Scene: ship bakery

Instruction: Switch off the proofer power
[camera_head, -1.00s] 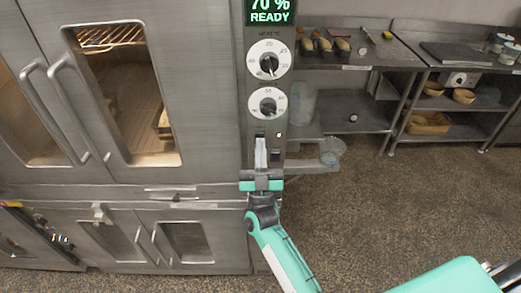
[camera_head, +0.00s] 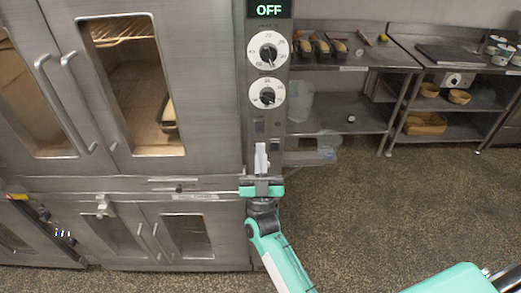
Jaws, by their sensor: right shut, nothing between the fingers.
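The proofer (camera_head: 215,120) is a steel cabinet with glass doors at the left. Its control panel (camera_head: 258,207) runs down its right edge, partly behind my gripper. The display (camera_head: 269,11) reads OFF. Two white dials (camera_head: 268,50) with dark knobs sit below it. A dark power switch (camera_head: 259,127) is under the lower dial. My right gripper (camera_head: 261,148) is shut and empty, pointing up, just below the switch, with a small gap between them in the picture. My left gripper is not in view.
Steel shelving (camera_head: 340,118) with loaves in tins (camera_head: 322,47) on top stands to the right. A steel table (camera_head: 470,60) with wooden bowls (camera_head: 459,97) below is farther right. The speckled floor (camera_head: 420,200) in front is clear.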

